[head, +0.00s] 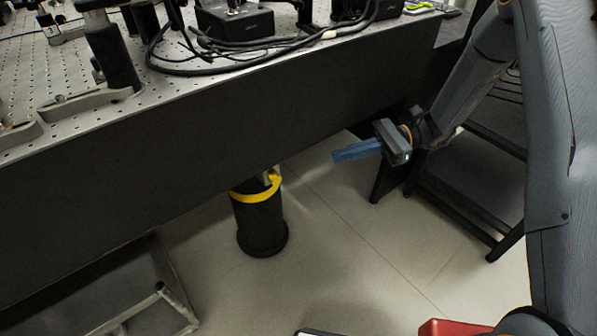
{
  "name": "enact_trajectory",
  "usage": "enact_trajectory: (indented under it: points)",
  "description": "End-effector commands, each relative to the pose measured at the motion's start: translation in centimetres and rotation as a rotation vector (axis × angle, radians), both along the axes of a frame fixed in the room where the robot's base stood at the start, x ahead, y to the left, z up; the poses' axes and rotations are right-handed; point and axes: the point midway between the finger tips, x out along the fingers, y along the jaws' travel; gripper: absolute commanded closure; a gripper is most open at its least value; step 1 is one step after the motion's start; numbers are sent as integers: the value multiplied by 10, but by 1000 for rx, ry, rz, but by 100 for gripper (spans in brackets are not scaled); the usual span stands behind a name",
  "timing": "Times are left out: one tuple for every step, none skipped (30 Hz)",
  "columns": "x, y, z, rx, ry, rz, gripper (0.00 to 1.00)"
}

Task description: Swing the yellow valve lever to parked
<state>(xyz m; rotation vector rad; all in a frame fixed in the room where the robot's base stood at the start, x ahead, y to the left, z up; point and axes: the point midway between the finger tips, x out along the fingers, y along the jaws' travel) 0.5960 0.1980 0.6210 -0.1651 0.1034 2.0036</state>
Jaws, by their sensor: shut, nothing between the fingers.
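My gripper (336,156) has blue fingers that are shut and empty. It points left, in the air in front of the dark side of the bench. Below and left of it, a black cylinder (261,222) stands upright on the floor, its top partly behind the bench's lower edge. A yellow band (257,192) runs around its upper part, with a raised yellow piece at the right end. I cannot tell whether this yellow part is the valve lever; no other yellow lever shows clearly. My gripper appears apart from it.
The perforated bench top (190,88) carries posts, clamps, black boxes and loose cables. A black shelf unit (465,190) stands behind my arm at the right. A metal frame (125,300) is at lower left, and a red object (453,328) at the bottom.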

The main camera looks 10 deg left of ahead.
Motion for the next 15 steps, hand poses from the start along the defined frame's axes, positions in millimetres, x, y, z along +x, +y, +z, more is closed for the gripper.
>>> enact_trajectory:
  points:
    - [0, 2, -2, 6, 4, -2, 100]
    - [0, 4, -2, 7, 5, -2, 100]
    - [-1, 8, -2, 8, 6, -3, 100]
    - [-3, 11, -2, 8, 6, -3, 100]
    - [-4, 14, -3, 7, 6, -2, 100]
    - [-8, 20, -4, 7, 6, 0, 100]
    - [-10, 24, -5, 7, 6, 0, 100]
    - [-12, 29, -5, 7, 6, 0, 100]
    - [-15, 37, -7, 7, 6, 0, 100]
    - [-18, 42, -8, 6, 5, 1, 100]
    - [-21, 47, -9, 6, 6, 1, 100]
    - [-24, 55, -10, 6, 6, 1, 100]
    - [-27, 60, -11, 6, 6, 1, 100]
    - [-29, 65, -12, 6, 6, 1, 100]
    - [-33, 72, -13, 5, 6, 1, 100]
